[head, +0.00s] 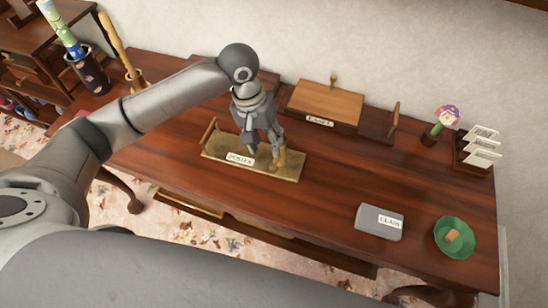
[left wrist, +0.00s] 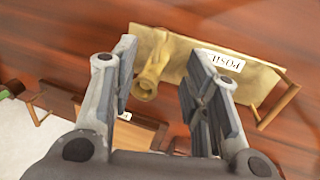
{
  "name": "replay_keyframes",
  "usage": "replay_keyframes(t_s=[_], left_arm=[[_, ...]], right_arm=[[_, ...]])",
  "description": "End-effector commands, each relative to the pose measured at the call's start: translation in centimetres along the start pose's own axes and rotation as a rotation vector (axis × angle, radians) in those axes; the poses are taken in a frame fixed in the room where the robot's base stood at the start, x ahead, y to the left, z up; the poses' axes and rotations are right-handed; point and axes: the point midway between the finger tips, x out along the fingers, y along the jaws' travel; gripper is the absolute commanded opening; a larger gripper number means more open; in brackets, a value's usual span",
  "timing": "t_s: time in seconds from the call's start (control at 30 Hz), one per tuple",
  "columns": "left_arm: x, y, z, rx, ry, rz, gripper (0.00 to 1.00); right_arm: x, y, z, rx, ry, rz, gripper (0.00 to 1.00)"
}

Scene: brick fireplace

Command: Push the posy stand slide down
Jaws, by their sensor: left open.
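The posy stand (head: 222,158) is a flat brass-coloured base on the table, with a label on its front and a wooden bar at its left end. A golden upright piece with a round open end (head: 280,158) stands at its right end. My left gripper (head: 262,146) points down over the stand, just left of that piece. In the left wrist view the golden piece (left wrist: 146,86) shows between the open fingers (left wrist: 162,60), nearer the left one. The stand base (left wrist: 182,50) lies beyond. Whether a finger touches the piece I cannot tell. My right gripper is not in view.
Behind is a labelled wooden board (head: 326,102). To the right are a grey labelled block (head: 379,222), a green bowl (head: 455,238), a flower figure (head: 440,122) and a card rack (head: 474,152). The table's front middle is clear.

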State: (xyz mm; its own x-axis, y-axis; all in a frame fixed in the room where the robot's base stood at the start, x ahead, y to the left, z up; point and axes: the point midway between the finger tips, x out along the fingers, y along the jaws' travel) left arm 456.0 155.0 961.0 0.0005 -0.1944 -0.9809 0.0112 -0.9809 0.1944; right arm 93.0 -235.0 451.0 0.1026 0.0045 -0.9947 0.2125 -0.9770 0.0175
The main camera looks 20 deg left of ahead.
Motion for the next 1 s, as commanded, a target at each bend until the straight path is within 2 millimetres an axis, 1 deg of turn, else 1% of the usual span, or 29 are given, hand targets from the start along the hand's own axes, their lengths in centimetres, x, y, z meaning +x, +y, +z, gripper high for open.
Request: replay_keyframes(t_s=[0.1, 0.2, 0.33, 0.5, 0.67, 0.9, 0.93, 1.0], left_arm=[[2.1, 0.0, 0.1, 0.0, -0.004, -0.001, 0.42], [4.1, 0.0, 0.1, 0.0, -0.003, 0.0, 0.42], [6.5, 0.0, 0.1, 0.0, -0.002, -0.001, 0.42], [8.6, 0.0, 0.0, 0.002, 0.0, 0.0, 0.42], [9.4, 0.0, 0.0, 0.002, 0.001, 0.0, 0.42], [9.5, 0.0, 0.0, 0.003, 0.002, 0.0, 0.42], [9.5, 0.0, 0.0, 0.003, 0.002, 0.0, 0.4], [9.5, 0.0, 0.0, 0.003, 0.002, 0.0, 0.31]], right_arm=[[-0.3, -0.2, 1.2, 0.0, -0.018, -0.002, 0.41], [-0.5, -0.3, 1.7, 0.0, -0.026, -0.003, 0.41], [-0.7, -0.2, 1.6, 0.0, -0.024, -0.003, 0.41], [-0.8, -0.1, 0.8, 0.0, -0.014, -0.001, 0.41], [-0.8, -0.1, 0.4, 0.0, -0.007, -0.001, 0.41], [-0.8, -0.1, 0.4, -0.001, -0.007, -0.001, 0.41], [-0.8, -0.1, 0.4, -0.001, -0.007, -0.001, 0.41], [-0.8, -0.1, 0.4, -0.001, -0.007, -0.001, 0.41]])
